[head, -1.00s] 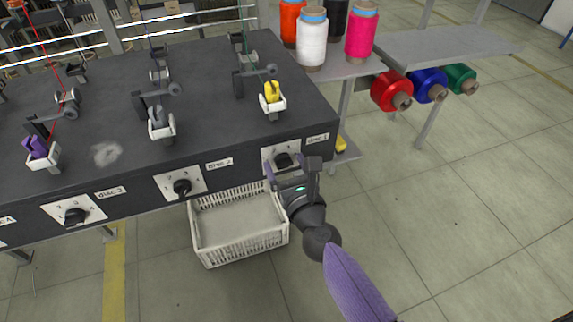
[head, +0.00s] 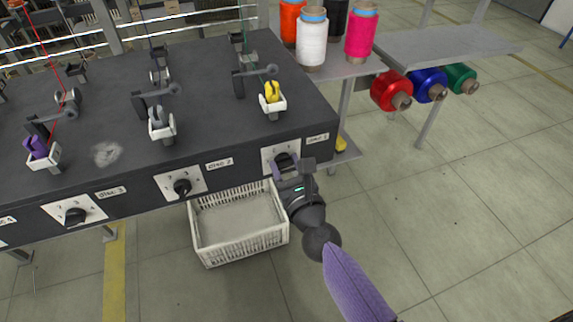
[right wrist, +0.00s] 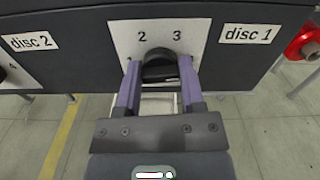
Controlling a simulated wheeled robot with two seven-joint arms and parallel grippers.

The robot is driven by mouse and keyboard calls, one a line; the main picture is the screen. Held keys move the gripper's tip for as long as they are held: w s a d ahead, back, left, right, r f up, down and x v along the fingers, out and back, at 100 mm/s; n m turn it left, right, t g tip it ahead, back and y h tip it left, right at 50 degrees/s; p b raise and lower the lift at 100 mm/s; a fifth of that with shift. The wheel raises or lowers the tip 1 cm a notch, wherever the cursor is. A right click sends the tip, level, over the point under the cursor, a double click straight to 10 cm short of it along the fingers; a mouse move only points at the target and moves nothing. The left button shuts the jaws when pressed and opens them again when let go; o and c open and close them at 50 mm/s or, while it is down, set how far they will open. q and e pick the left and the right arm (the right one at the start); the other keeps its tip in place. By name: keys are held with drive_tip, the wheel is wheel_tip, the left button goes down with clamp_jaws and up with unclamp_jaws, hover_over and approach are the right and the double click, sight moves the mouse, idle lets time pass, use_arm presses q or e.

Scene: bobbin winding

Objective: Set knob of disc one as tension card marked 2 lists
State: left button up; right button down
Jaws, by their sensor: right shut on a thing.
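The black knob of disc one (right wrist: 159,66) sits on a white dial plate (right wrist: 118,32) on the front of the dark machine. The numbers 2 and 3 show above the knob; other marks are hidden. A label reading "disc 1" (right wrist: 248,34) is to the right of the plate. My right gripper (right wrist: 160,72) is shut on the knob, one purple finger on each side; in the head view it is at the machine's front right (head: 286,166). The knob's pointer direction cannot be told. My left gripper and the tension card are not in view.
The disc 2 knob (head: 182,187) and disc 3 knob (head: 75,216) are farther left on the same front. A white crate (head: 208,254) stands below, close to my right gripper. Thread cones (head: 312,45) and colored spools (head: 391,92) are at the right. The floor at right is clear.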

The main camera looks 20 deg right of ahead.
drive_tip(key=n, duration=0.5)
drive_tip(key=shift+a+p, duration=0.1)
drive_tip(key=shift+p, duration=0.25)
drive_tip(key=n, duration=0.3)
drive_tip(key=shift+n+p, duration=0.35)
drive_tip(key=shift+n, duration=0.05)
drive_tip(key=n, duration=0.3)
drive_tip(key=shift+n+p, duration=0.3)
drive_tip(key=shift+p, duration=0.1)
drive_tip(key=n, duration=0.2)
drive_tip(key=shift+n+p, duration=0.35)
drive_tip(key=shift+n, duration=0.05)
drive_tip(key=n+p, duration=0.1)
drive_tip(key=n, duration=0.3)
drive_tip(key=shift+f, duration=0.15)
drive_tip(key=shift+f+n+p, duration=0.1)
drive_tip(key=shift+n+p, duration=0.25)
drive_tip(key=shift+n, duration=0.95)
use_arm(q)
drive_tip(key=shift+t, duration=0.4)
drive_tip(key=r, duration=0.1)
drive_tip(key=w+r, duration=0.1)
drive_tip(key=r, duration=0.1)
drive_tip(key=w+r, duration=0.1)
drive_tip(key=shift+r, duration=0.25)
use_arm(e)
drive_tip(key=shift+n, duration=0.3)
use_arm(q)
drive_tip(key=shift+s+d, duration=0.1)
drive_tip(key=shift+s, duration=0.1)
